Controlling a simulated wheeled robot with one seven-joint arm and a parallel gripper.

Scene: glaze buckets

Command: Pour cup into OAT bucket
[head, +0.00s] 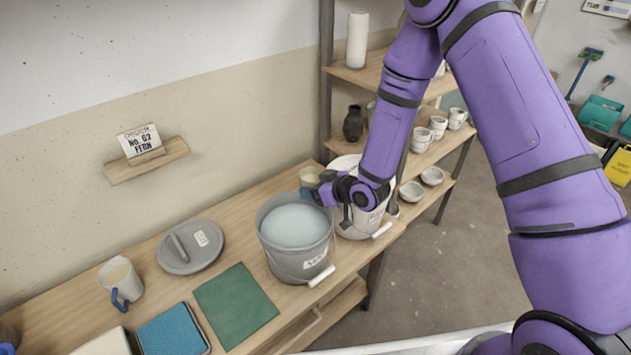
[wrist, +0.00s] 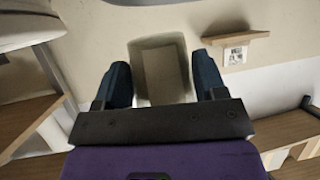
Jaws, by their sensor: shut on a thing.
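My gripper (head: 318,190) is shut on a cream cup (head: 311,176) and holds it up near the rims of the two buckets. In the wrist view the cup (wrist: 163,76) sits between the dark blue fingers; its contents are hidden and its tilt is hard to tell. A grey bucket (head: 283,258) with pale blue-grey liquid stands in front and to the left of the gripper. A white bucket (head: 352,231) stands behind and to the right, partly hidden by my gripper. Both have labels too small to read, so I cannot tell which is OAT.
A second cup (head: 122,282) with a blue handle, a grey lid (head: 190,247), a green mat (head: 235,305) and a blue book-like item (head: 174,331) lie left on the bench. A wall ledge holds an order card (head: 140,141). Shelves with bowls and cups (head: 421,139) stand behind.

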